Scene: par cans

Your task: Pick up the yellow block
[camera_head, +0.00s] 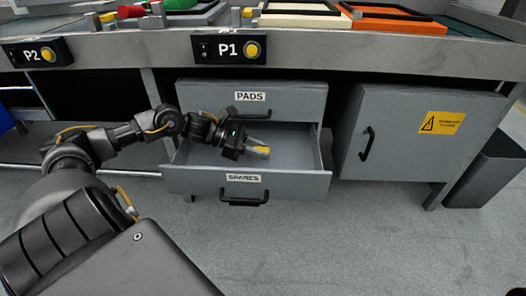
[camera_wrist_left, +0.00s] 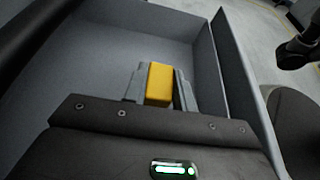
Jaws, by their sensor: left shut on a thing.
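The yellow block (camera_head: 261,149) is in the open drawer labelled SPARES (camera_head: 300,180). In the left wrist view the yellow block (camera_wrist_left: 159,84) sits between the two grey fingers of my left gripper (camera_wrist_left: 157,90). My left gripper (camera_head: 258,147) reaches into the drawer from the left and is shut on the block. I cannot tell whether the block touches the drawer floor. The fingers hide the block's sides. My right gripper is not seen in the head view.
The PADS drawer (camera_head: 250,97) above is shut. A grey cabinet (camera_head: 415,135) with a warning label stands at the right, its door shut. The bench above holds a cream tray (camera_head: 305,20) and an orange tray (camera_head: 400,26). The floor in front is clear.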

